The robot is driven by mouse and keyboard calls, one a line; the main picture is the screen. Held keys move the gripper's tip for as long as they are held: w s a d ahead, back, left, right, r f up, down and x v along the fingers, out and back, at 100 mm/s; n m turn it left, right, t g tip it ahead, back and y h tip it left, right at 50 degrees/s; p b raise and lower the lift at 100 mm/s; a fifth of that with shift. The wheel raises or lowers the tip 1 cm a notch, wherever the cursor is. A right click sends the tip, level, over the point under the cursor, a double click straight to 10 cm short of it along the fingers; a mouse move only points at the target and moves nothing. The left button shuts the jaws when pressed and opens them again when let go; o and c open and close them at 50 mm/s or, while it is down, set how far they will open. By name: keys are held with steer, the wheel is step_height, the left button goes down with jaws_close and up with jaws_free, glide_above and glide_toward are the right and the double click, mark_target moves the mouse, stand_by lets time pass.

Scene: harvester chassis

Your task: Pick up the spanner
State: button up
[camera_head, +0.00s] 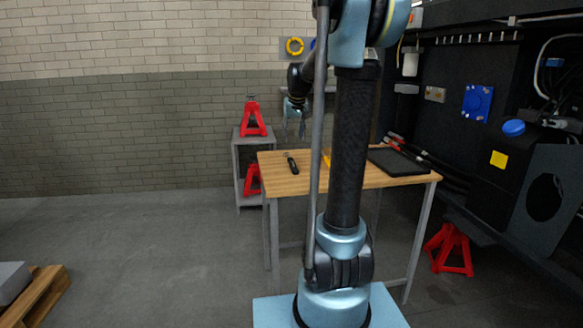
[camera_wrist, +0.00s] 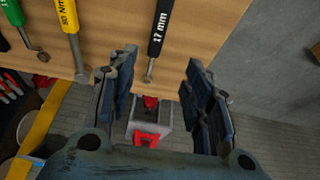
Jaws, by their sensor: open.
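A spanner with a black handle marked "17 mm" (camera_wrist: 160,30) lies on the wooden tabletop (camera_wrist: 205,30), its metal end towards the table edge in the wrist view. The black-handled tool (camera_head: 292,165) near the left end of the table in the head view appears to be this spanner. My gripper (camera_wrist: 161,66) is open and empty. Its fingers stand to either side of the line of the spanner, with the metal end showing between them. In the head view my gripper (camera_head: 294,120) is above the table's far side, apart from the spanner.
A yellow-handled tool (camera_wrist: 70,22) and a green-handled tool (camera_wrist: 13,14) lie to the spanner's left. A black flat tray (camera_head: 398,162) lies at the table's right. Red jack stands (camera_head: 253,120) occupy a grey shelf stand (camera_head: 238,165) behind the table. Open floor lies to the left.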

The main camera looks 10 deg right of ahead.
glide_above(293, 162)
steer(key=s, duration=0.2)
steer(key=f, duration=0.8)
steer(key=shift+w+a+f, duration=0.15)
steer(key=shift+a+f, duration=0.25)
steer(key=f, duration=0.4)
steer(key=shift+w+d, duration=0.3)
steer(key=shift+w, duration=0.05)
steer(key=shift+w+f, duration=0.2)
steer(key=shift+f, duration=0.45)
jaws_close()
